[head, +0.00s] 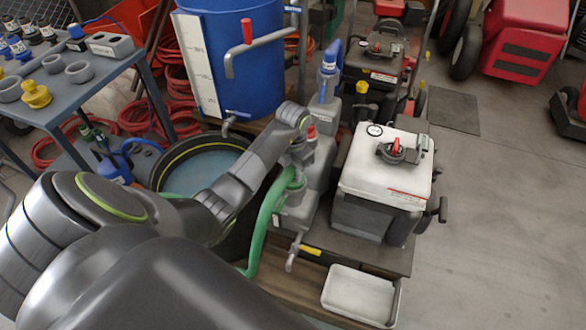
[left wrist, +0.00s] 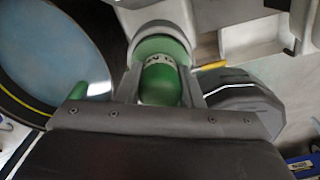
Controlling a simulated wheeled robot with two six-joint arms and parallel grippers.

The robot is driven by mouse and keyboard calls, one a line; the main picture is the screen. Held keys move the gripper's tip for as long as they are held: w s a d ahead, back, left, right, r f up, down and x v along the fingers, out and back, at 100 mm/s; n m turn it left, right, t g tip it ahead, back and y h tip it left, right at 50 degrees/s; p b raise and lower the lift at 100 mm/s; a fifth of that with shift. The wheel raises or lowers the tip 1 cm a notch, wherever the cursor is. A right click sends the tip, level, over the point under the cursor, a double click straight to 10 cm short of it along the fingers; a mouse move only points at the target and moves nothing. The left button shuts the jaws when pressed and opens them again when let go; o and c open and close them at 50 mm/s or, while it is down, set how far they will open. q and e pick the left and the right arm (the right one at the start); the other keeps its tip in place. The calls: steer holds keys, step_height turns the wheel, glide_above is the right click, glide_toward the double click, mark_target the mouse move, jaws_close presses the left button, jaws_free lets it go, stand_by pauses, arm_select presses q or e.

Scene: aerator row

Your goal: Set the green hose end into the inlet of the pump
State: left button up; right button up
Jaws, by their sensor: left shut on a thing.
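The grey pump (head: 318,168) stands on the bench left of the white-topped engine. The green hose (head: 262,228) loops up beside its left side. My left gripper (head: 294,168) is at the pump, partly hidden by my arm. In the left wrist view my left gripper (left wrist: 163,80) is shut on the green hose end (left wrist: 162,84), with one finger on each side. The hose end lies in line with the grey round inlet (left wrist: 166,27), whose ring shows green inside. Whether the hose end is in the inlet or just in front of it I cannot tell. My right gripper is out of view.
A blue barrel (head: 235,60) stands behind, and a round black tub (head: 165,165) sits left of the pump. The white-topped engine (head: 385,175) is close on the right. A white tray (head: 360,295) lies in front. Open floor is at the right.

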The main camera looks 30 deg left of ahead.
arm_select(q)
steer(key=shift+f+b, duration=0.3)
steer(key=shift+f, duration=0.15)
steer(key=o, duration=1.2)
steer(key=shift+r, duration=0.15)
step_height(320, 180, up, 8)
steer(key=shift+r+p, duration=0.1)
steer(key=shift+p, duration=0.85)
steer(key=shift+r+p, duration=4.2)
steer(key=shift+r, duration=0.35)
steer(key=shift+f, duration=0.1)
